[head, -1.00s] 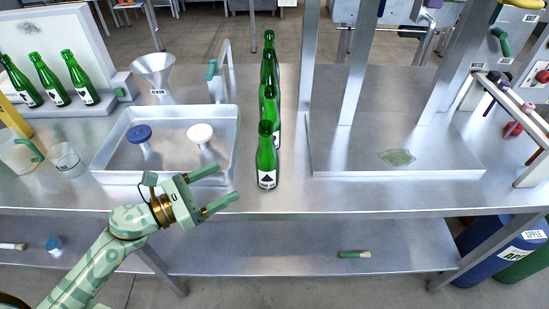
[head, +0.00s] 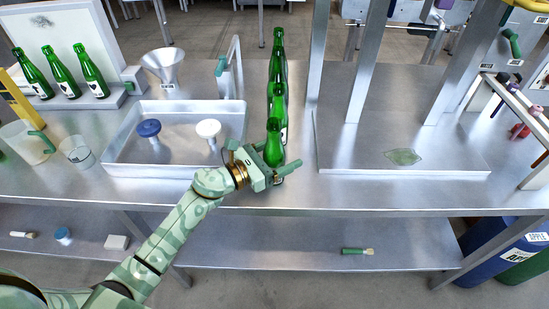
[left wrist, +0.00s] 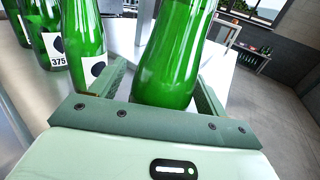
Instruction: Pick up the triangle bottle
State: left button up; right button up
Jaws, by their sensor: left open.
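The triangle bottle (head: 274,150) is a green glass bottle standing upright at the front of a row of green bottles. Its label is hidden behind my left gripper (head: 280,162) in the head view. In the left wrist view, its green body (left wrist: 172,55) stands between the two fingers of my left gripper (left wrist: 160,80). The gripper is open, with one finger on each side of the bottle. I cannot tell whether either finger touches the glass. My right gripper is not in view.
Other green bottles (head: 278,50) stand close behind; one with a dark round mark (left wrist: 82,40) is left of the fingers in the left wrist view. A metal tray (head: 112,160) with two stoppers lies left. A raised metal platform (head: 450,150) is on the right.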

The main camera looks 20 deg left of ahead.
pick_arm(q)
jog(key=c, duration=1.2)
